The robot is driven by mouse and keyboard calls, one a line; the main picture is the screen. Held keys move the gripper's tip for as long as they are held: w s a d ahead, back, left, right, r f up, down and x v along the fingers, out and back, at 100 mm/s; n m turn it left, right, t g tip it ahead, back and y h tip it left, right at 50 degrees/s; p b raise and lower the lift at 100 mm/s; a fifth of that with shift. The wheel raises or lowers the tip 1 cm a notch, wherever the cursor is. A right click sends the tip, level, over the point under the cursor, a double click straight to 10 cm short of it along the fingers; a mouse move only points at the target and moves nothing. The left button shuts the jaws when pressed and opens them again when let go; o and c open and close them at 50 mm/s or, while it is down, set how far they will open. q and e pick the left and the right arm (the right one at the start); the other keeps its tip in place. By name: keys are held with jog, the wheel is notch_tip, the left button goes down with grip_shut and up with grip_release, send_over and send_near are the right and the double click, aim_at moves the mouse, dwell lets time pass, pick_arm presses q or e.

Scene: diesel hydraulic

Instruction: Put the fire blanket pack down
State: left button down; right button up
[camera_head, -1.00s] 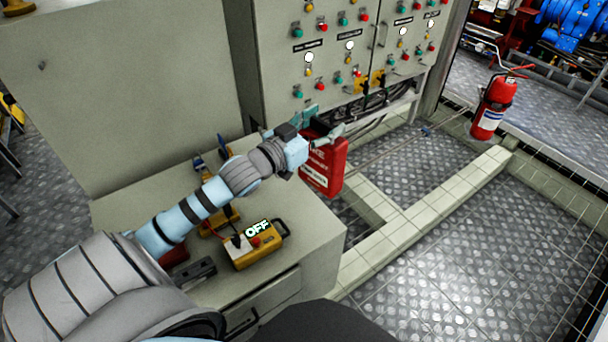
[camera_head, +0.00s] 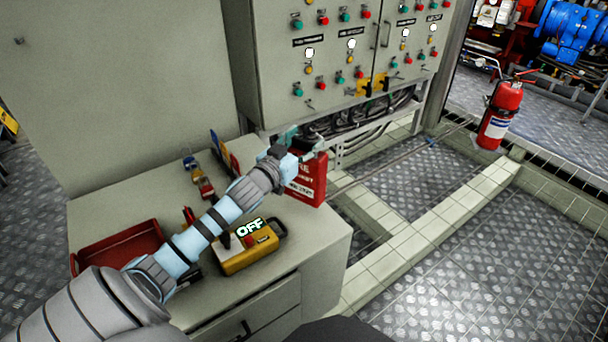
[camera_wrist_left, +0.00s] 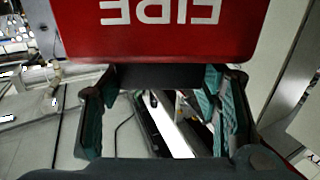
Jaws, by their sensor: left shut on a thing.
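The fire blanket pack (camera_head: 308,182) is a red flat box with white lettering, upright at the right edge of the low grey cabinet (camera_head: 325,240). My left gripper (camera_head: 298,146) is shut on its top. I cannot tell whether its bottom touches the cabinet top. My right gripper is not in view.
A yellow box marked OFF (camera_head: 250,255), a red tray (camera_head: 118,248) and several small tools (camera_head: 200,178) are on the cabinet top. A control panel (camera_head: 345,50) stands behind. A fire extinguisher (camera_head: 498,118) stands on the floor at right.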

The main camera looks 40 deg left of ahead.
aim_at(304, 150)
pick_arm(q)
notch_tip(304, 150, down, 3)
jog(key=shift+b, duration=0.45)
notch_tip(304, 150, down, 3)
jog(key=shift+f+b, duration=0.1)
jog(key=shift+b, duration=0.7)
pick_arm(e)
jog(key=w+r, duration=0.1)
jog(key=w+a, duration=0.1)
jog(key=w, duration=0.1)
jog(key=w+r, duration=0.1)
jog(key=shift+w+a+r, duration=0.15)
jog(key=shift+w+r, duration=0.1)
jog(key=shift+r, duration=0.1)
pick_arm(q)
jog(key=c, duration=0.6)
grip_release()
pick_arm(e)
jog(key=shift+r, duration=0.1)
pick_arm(q)
jog(key=shift+o, duration=0.2)
